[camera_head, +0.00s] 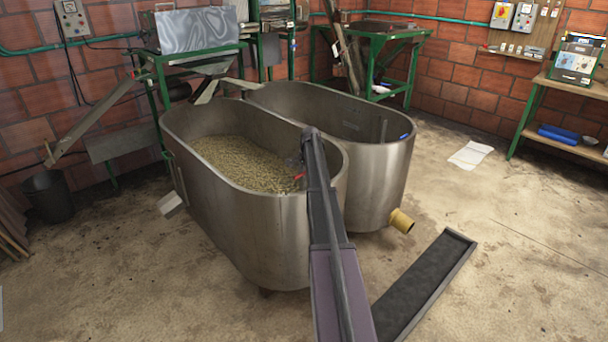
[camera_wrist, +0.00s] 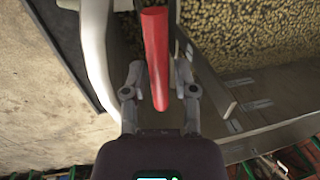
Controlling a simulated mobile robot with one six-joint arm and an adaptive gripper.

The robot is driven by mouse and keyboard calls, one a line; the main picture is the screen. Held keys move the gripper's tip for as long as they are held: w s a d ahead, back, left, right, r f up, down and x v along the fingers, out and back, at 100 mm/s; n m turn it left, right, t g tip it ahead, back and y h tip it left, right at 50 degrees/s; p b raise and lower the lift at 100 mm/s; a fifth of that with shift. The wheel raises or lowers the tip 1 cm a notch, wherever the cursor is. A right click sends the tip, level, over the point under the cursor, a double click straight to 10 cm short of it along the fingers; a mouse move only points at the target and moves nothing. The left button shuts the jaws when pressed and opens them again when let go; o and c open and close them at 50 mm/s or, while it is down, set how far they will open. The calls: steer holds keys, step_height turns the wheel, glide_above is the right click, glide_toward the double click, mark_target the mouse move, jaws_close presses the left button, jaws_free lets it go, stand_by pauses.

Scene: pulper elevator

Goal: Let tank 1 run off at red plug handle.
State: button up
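Two oblong steel tanks stand side by side. The left tank (camera_head: 235,225) holds a bed of pale coffee beans (camera_head: 240,160); the right tank (camera_head: 385,185) shows no beans in its visible part. A red handle (camera_head: 299,176) shows just inside the front right end of the bean-filled tank, partly hidden by my arm. In the wrist view the red handle (camera_wrist: 156,55) is a straight red bar running toward my palm. My gripper (camera_wrist: 159,78) is open, with one finger on each side of the bar and a visible gap at the right finger. In the head view my arm hides most of the gripper.
The tank rim (camera_wrist: 95,45) passes close on the left in the wrist view. A yellow pipe stub (camera_head: 402,221) sticks out low from the right tank. A dark channel (camera_head: 425,285) lies on the floor. A white sheet (camera_head: 470,154) lies farther right, with open floor around it.

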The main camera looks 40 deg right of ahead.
steer(key=shift+f, duration=0.2)
step_height(320, 180, down, 6)
steer(key=b, duration=0.6)
step_height(320, 180, up, 14)
steer(key=s+p, duration=0.3)
steer(key=p, duration=1.1)
steer(key=s+a+n+g, duration=0.1)
steer(key=s+a+n, duration=0.2)
steer(key=a, duration=1.1)
steer(key=s+a+n+g, duration=0.1)
steer(key=s+a+n, duration=0.2)
steer(key=a, duration=1.2)
steer(key=n, duration=0.2)
steer(key=shift+s+a+n, duration=0.15)
steer(key=shift+n, duration=0.25)
steer(key=s+a+r+n+p, duration=0.2)
steer(key=s+a+n, duration=0.6)
steer(key=s+a, duration=1.3)
steer(key=shift+s+a+r, duration=0.25)
steer(key=shift+s+a, duration=0.05)
steer(key=shift+a, duration=0.9)
